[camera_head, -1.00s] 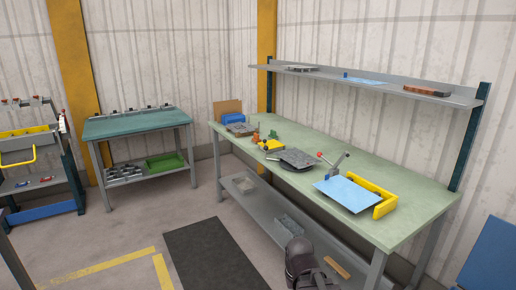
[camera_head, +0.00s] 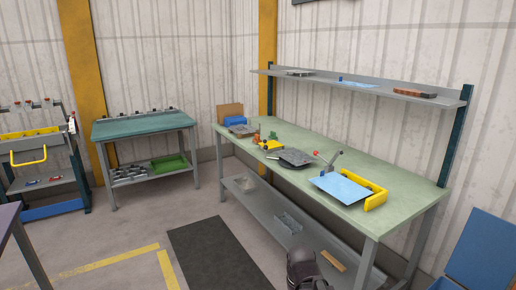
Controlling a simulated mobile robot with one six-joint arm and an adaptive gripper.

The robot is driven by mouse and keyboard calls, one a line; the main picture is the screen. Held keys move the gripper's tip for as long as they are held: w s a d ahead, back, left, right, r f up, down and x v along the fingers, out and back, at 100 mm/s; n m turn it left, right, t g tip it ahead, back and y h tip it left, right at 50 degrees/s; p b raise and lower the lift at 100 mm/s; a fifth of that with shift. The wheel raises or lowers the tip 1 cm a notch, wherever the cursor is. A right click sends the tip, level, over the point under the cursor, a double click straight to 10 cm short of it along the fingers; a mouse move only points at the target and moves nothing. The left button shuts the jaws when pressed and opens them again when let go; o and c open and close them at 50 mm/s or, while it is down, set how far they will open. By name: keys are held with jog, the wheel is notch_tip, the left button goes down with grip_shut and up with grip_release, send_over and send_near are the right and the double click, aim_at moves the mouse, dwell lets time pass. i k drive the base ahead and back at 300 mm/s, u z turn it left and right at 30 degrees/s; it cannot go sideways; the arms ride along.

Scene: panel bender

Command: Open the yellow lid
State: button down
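I cannot make out for sure which yellow thing is the lid. A small yellow block-like thing (camera_head: 271,145) with a dark part sits on the green workbench (camera_head: 370,226), left of a grey round-edged plate. A yellow angled piece (camera_head: 376,197) stands at the bench's right end, beside a light blue sheet (camera_head: 341,186). On the cart at the left, a grey box (camera_head: 27,149) has yellow inside its top and a yellow handle (camera_head: 29,157) in front. A dark part of my arm (camera_head: 301,268) shows at the bottom edge, below the bench and apart from all of these; its fingers cannot be made out.
A grey lower shelf (camera_head: 285,225) runs under the bench. A teal-topped table (camera_head: 144,126) stands at the back left. A black mat (camera_head: 218,253) lies on open floor. A blue panel (camera_head: 482,250) stands at the lower right.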

aim_at(273, 144)
jog(key=u, duration=0.05)
jog(key=k, duration=0.25)
jog(key=z, duration=0.15)
jog(key=i, duration=1.2)
jog(key=u, duration=0.55)
jog(key=i, duration=1.55)
jog(key=u, duration=0.1)
